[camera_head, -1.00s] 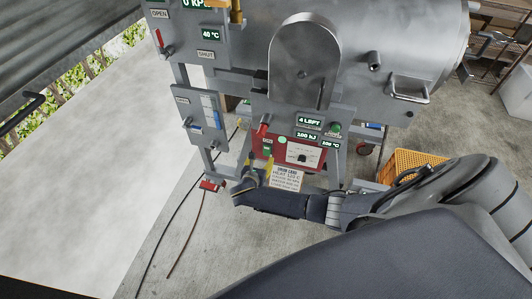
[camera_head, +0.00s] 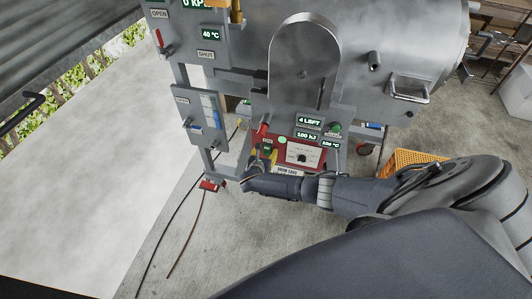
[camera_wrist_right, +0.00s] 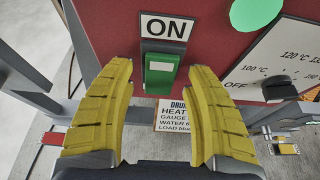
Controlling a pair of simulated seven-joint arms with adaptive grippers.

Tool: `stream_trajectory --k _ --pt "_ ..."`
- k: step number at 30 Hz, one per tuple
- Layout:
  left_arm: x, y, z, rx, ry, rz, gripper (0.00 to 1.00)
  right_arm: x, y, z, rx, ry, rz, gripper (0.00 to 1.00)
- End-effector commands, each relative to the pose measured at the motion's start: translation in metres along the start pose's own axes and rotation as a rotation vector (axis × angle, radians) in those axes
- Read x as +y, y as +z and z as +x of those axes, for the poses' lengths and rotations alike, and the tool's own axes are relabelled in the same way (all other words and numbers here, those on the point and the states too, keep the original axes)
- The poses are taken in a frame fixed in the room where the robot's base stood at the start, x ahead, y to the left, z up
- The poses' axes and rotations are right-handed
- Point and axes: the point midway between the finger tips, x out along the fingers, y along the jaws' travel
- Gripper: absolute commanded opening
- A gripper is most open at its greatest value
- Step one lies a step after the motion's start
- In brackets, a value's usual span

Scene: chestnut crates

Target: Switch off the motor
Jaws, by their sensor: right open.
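A green switch (camera_wrist_right: 159,73) under a white ON label (camera_wrist_right: 166,28) sits on the red panel (camera_wrist_right: 100,25) in the right wrist view. The same red panel (camera_head: 322,165) shows in the head view below the grey drum. My right gripper (camera_wrist_right: 160,69) is open, with its yellow fingers on either side of the switch's lower part in the picture. I see no contact and the gap in depth is unclear. In the head view my right gripper (camera_head: 262,158) is small at the panel's lower left. My left gripper is not in view.
The panel also carries a green round lamp (camera_wrist_right: 255,12) and a dial with a dark knob (camera_wrist_right: 280,88). A red handle (camera_head: 262,131) stands above the panel's left end. The drum card (camera_wrist_right: 175,115) hangs below. An orange crate (camera_head: 405,160) stands at right.

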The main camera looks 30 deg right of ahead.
Motion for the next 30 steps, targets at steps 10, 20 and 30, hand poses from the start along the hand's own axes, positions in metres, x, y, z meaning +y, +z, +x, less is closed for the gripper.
stream_trajectory --k 10,20,30 --pt "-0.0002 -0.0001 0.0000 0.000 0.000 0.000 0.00 0.0001 -0.0001 -0.0003 0.000 0.000 0.000 0.28" --pt "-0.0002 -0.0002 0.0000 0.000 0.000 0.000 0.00 -0.0001 -0.0002 -0.0002 0.000 0.000 0.000 0.00" --pt "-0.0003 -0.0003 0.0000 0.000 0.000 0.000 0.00 -0.0011 -0.0029 0.0011 -0.108 -0.006 -0.001 0.00"
